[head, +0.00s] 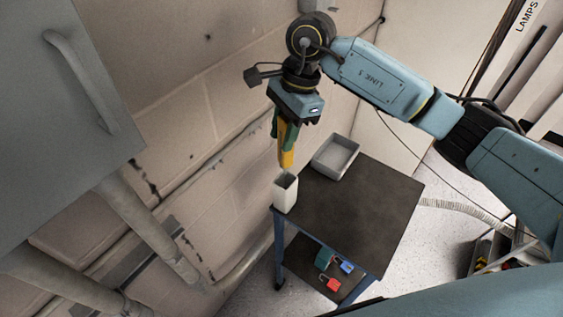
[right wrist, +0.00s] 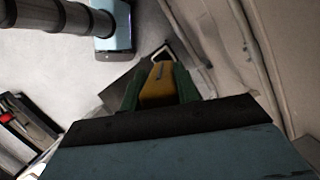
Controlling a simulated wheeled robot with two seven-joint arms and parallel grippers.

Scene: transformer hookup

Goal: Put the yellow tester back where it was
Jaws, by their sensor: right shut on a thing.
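The yellow tester (head: 287,157) hangs upright, pointing down, in my right gripper (head: 286,135), whose green fingers are shut on it. Its lower end is just above or at the mouth of a white open-topped holder (head: 285,195); I cannot tell whether it has entered. My left gripper is not in view.
A dark-topped table (head: 365,210) carries a grey tray (head: 335,156) right of the holder; its front is clear. Red, blue and green padlocks (head: 332,284) lie on the lower shelf. A wall with pipes runs close behind; a grey cabinet (head: 60,100) is at the left.

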